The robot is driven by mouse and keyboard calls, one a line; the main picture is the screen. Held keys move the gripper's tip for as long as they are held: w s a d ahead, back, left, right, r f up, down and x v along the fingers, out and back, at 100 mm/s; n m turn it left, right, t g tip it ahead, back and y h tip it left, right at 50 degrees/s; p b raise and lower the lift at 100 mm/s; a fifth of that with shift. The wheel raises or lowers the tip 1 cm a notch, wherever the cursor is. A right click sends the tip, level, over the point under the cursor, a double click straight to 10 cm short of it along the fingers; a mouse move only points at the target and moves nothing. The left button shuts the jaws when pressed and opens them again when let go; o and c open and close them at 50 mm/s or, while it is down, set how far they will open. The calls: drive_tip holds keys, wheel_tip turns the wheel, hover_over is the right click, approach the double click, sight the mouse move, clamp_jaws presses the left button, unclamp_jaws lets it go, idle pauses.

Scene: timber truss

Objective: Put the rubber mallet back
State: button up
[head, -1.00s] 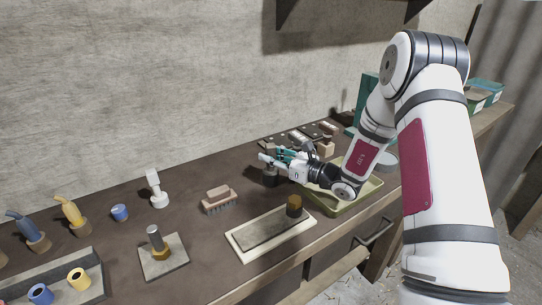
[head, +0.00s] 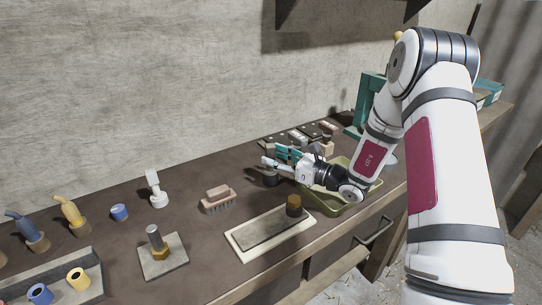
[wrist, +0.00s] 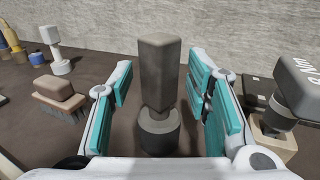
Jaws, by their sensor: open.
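In the wrist view, a dark grey-brown block on a narrow neck (wrist: 158,75) stands upright on a round dark base, between my fingers. It may be the rubber mallet, but I cannot tell for sure. My gripper (wrist: 165,95) is open, with a teal-padded finger on each side of the block and visible gaps to both. In the head view my gripper (head: 276,158) reaches left, low above the bench, and its fingers partly hide the block. The dark round base (head: 270,179) shows below them. Another dark-headed tool (wrist: 300,88) stands at right in the wrist view.
An olive tray (head: 347,208) lies under my wrist. A brush (head: 218,200), a white-headed tool (head: 157,190) and a pale framed board (head: 255,236) stand or lie left and front. A teal stand (head: 371,92) rises behind my arm. Bare bench lies left of my gripper.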

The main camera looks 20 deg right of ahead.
drive_tip(key=v, duration=1)
drive_tip(key=s+a+r+n+g, duration=0.5)
drive_tip(key=s+a+n+g, duration=0.1)
drive_tip(key=s+a+n, duration=0.25)
drive_tip(key=s+a+r+n+g, duration=0.6)
drive_tip(key=s+a+n+g, duration=0.1)
drive_tip(key=s+a, duration=0.15)
drive_tip(key=s+d+r+n+t+h, duration=0.1)
drive_tip(key=s+d+n+h, duration=0.3)
drive_tip(key=s+n+h, duration=0.1)
drive_tip(key=s+d+r+n+t+h, duration=0.2)
drive_tip(key=s+d+n+h, duration=0.3)
drive_tip(key=s, duration=0.5)
drive_tip(key=shift+d+r+n+h, duration=0.25)
drive_tip(key=shift+n+h, duration=0.55)
drive_tip(key=shift+n, duration=0.45)
drive_tip(key=shift+s, duration=0.1)
